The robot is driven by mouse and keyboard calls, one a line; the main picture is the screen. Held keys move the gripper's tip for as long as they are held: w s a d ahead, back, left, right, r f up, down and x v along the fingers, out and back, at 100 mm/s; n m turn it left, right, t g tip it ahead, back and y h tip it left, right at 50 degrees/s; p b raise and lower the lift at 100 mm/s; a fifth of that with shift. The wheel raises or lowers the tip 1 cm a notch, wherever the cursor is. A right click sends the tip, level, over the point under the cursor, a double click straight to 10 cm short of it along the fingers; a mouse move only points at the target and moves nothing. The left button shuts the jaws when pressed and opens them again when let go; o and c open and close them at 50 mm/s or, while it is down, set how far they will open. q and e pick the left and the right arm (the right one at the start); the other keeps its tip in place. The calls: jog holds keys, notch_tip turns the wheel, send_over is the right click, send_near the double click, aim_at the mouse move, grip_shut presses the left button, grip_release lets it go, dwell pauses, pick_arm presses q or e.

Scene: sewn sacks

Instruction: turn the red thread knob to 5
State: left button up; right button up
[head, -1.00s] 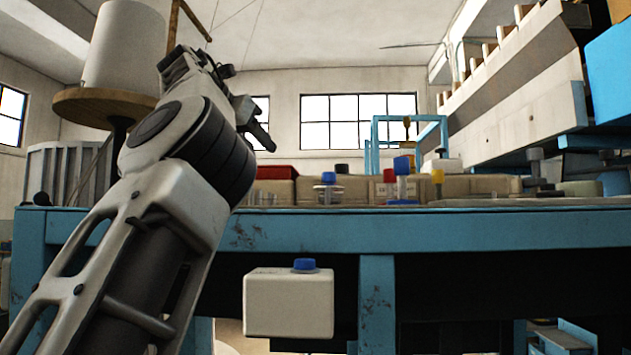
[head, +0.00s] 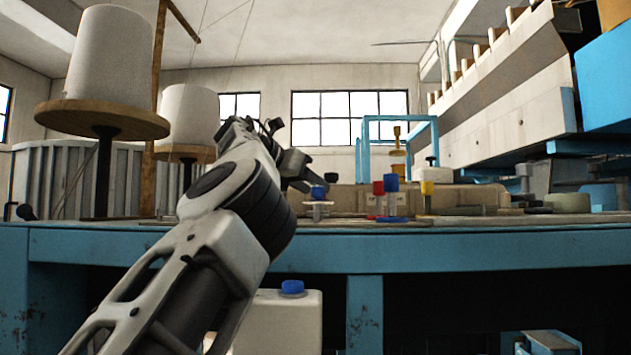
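A small red knob-like piece (head: 378,188) stands on the workbench, right of the picture's middle and just left of a taller blue-topped post (head: 391,184). I cannot tell whether it is the thread knob, and no number is readable on it. A yellow-topped post (head: 427,188) stands to the right. My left arm reaches up from the lower left. Its gripper (head: 304,170) is left of the red piece and apart from it in the picture. Its fingers are dark and small, seen from behind, so their opening is unclear. My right gripper is out of view.
The blue workbench edge (head: 400,245) spans the view. Thread cones (head: 108,55) stand at left. A white container with a blue cap (head: 290,310) is below the bench edge, partly behind my arm.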

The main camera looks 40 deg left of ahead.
pick_arm(q)
jog(key=shift+x, duration=1.05)
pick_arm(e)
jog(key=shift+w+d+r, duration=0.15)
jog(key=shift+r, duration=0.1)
pick_arm(q)
grip_shut()
jog(key=shift+d+f+n+y+b, duration=0.25)
jog(key=shift+f+n+y+b, duration=0.15)
jog(key=shift+n+y+b, duration=0.65)
jog(key=shift+d+r+n+g+y+b, duration=0.15)
jog(key=shift+n+g+y+b, duration=0.15)
jog(key=shift+n+y+b, duration=0.25)
jog(key=shift+r+n+g+y, duration=0.2)
jog(key=shift+n+g+y, duration=0.1)
jog(key=shift+n+y, duration=0.65)
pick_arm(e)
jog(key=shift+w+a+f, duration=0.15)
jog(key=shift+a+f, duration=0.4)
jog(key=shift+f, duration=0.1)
